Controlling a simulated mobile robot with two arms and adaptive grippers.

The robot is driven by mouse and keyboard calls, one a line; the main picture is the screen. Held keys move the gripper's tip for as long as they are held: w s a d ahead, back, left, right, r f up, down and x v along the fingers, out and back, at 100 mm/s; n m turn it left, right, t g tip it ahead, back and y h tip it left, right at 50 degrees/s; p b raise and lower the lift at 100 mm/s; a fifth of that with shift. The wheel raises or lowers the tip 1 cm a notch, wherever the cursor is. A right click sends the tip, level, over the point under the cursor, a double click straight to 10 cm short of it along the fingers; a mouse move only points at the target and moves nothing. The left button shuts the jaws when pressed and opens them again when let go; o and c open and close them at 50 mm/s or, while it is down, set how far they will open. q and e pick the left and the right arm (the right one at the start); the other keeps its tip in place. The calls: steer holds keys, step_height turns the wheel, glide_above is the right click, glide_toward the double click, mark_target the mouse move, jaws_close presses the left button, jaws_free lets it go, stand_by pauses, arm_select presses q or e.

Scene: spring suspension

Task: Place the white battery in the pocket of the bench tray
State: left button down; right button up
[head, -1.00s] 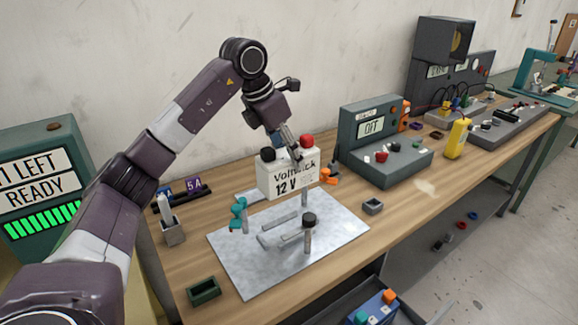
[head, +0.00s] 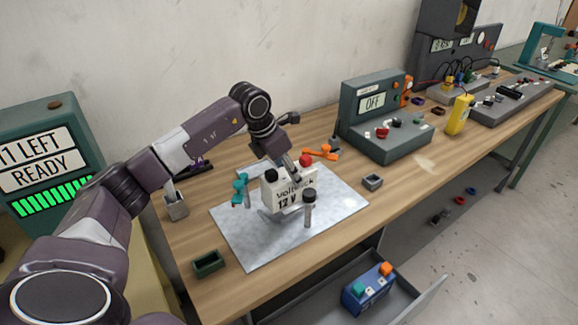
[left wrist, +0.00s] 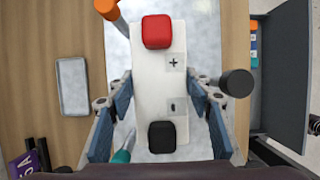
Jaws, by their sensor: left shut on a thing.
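The white battery (head: 284,192), marked "Voltwick 12 V", has a black and a red terminal. My left gripper (head: 290,168) is shut on it from above. In the left wrist view the battery (left wrist: 160,85) sits between the two blue fingers. The bench tray (head: 245,248) is a silvery plate below it. The battery is low over the tray's middle, roughly upright, between the teal clamp (head: 240,190) and the black-capped post (head: 309,208). The pocket is hidden behind and under the battery; I cannot tell whether the battery touches it. My right gripper is not in view.
An orange clamp (head: 320,153) stands behind the battery. A green bin (head: 208,263), a small grey block (head: 372,182) and a tester reading OFF (head: 372,115) stand around the tray. An open drawer below holds a blue battery (head: 370,288). The tray's front is clear.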

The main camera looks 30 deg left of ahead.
mark_target(274, 171)
arm_select(q)
steer(key=shift+w+f+p, duration=0.15)
steer(key=shift+f+p, duration=0.2)
steer(key=shift+f, duration=1.05)
steer(key=c, duration=1.4)
jaws_free()
steer(key=shift+s+f, duration=0.25)
steer(key=shift+f, duration=0.1)
steer(key=o, duration=0.4)
steer(key=shift+s+d+r, duration=0.1)
steer(key=shift+r, duration=0.2)
steer(key=b+v, duration=0.2)
steer(key=v, duration=0.9)
steer(key=shift+s+r, duration=0.25)
steer(key=shift+r, duration=0.05)
